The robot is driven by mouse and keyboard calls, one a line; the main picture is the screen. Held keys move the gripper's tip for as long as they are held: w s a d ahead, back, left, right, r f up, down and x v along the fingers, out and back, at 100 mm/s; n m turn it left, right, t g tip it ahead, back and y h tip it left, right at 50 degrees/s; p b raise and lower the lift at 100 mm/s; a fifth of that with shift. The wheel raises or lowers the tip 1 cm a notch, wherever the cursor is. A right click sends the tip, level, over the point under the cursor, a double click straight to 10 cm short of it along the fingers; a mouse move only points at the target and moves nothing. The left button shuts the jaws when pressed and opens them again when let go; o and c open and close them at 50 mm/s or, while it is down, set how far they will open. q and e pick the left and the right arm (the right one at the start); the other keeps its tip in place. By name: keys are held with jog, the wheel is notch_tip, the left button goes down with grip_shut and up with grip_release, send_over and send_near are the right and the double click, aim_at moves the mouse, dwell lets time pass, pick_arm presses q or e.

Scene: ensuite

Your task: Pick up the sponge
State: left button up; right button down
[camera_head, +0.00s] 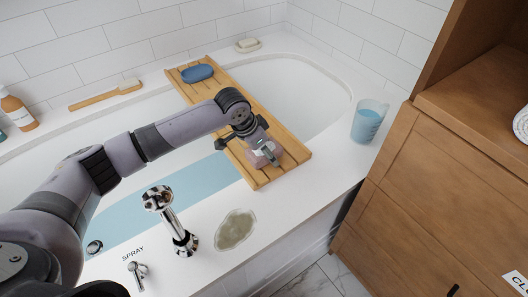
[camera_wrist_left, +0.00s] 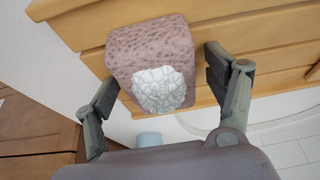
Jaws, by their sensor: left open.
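The sponge (camera_wrist_left: 150,48) is a pinkish, pitted block with a white, cracked-looking patch on one face. It rests on the slatted wooden bath tray (camera_head: 292,152), near the tray's front end. In the head view the sponge (camera_head: 262,159) is partly hidden by my left gripper (camera_head: 250,152). In the left wrist view my left gripper (camera_wrist_left: 160,72) is open, with one finger on each side of the sponge. A clear gap shows between the right-hand finger and the sponge. The left-hand finger is close to the sponge's lower edge; I cannot tell if it touches. My right gripper is not in view.
A blue oval item (camera_head: 197,73) lies on the tray's far end. A blue cup (camera_head: 368,121) stands on the tub rim to the right. A chrome tap (camera_head: 172,220) and a greenish patch (camera_head: 236,229) are in front. A wooden cabinet (camera_head: 400,190) borders the right.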

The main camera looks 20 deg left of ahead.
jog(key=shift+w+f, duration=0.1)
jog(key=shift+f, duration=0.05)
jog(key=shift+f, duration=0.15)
pick_arm(q)
jog(key=shift+c, duration=0.2)
jog(key=shift+s+f, duration=0.1)
jog(key=c, duration=0.8)
jog(key=shift+c, duration=1)
jog(key=shift+s+f, duration=0.1)
